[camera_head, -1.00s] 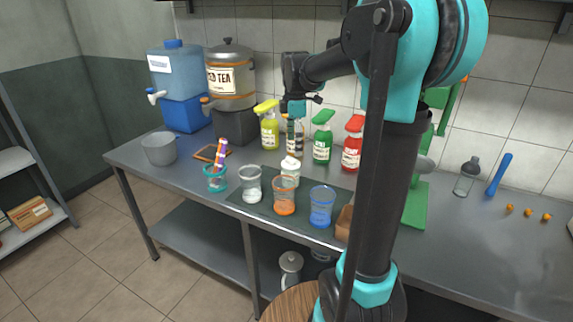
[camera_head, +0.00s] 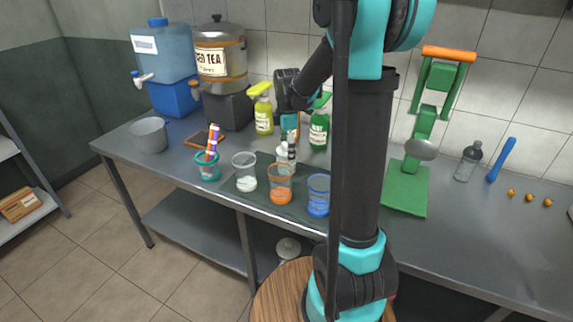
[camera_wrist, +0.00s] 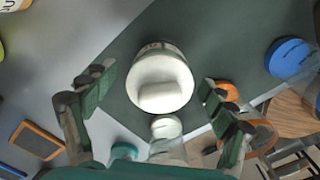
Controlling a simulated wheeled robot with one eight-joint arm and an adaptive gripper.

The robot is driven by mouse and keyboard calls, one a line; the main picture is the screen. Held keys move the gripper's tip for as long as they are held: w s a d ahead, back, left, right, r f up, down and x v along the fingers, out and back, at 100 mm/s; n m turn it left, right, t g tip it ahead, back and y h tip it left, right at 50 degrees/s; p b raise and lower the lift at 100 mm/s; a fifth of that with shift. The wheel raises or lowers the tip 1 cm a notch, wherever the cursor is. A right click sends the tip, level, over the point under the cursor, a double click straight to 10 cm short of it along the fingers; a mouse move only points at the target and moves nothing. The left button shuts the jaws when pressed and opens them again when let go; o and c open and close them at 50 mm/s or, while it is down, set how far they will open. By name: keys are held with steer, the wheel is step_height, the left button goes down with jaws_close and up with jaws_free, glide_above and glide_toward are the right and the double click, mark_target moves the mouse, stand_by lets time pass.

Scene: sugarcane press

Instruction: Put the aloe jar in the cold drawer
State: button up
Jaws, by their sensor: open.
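A white jar (camera_head: 284,160) with a white lid stands on the dark mat among the cups; its label is too small to read, so I cannot confirm that it is the aloe jar. In the wrist view the white jar (camera_wrist: 160,82) is seen from above, with a raised bar on its lid. My gripper (camera_head: 290,143) is over the jar, pointing down. In the wrist view my gripper (camera_wrist: 156,95) is open, with one green-padded finger on each side of the jar and gaps between. No cold drawer is recognisable.
Close around the jar stand a clear cup with white contents (camera_head: 245,172), an orange cup (camera_head: 280,185) and a blue cup (camera_head: 318,195). Yellow (camera_head: 263,115) and green (camera_head: 318,130) spray bottles stand behind. A green press (camera_head: 408,185) is to the right.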

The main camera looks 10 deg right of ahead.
steer(key=shift+f, duration=2.9)
steer(key=shift+c, duration=0.3)
steer(key=c, duration=1.7)
steer(key=shift+r, duration=0.1)
steer(key=shift+c, duration=0.2)
